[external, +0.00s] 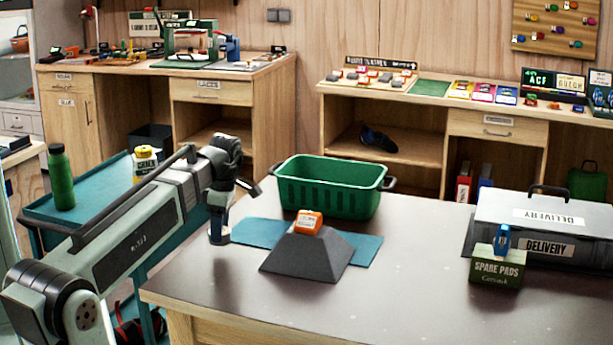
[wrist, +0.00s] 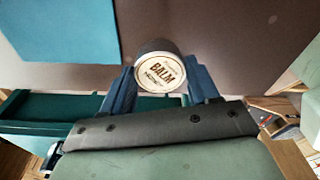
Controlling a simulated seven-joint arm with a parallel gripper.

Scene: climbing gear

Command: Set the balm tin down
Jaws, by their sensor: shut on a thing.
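The balm tin (wrist: 160,72) is a short round tin with a pale lid printed "BALM". My gripper (wrist: 158,88) is shut on it, with one blue finger on each side, lid facing the wrist camera. In the external view the tin (external: 218,239) shows small at the tips of my gripper (external: 219,228), low over the left part of the grey table (external: 420,260), left of the blue mat (external: 252,232). I cannot tell whether the tin touches the table.
A dark wedge-sided block (external: 308,256) with an orange item (external: 309,221) on top stands on the mat. A green basket (external: 328,190) is behind it. A spare pads box (external: 497,268) and grey delivery case (external: 545,222) stand right. The table's front middle is clear.

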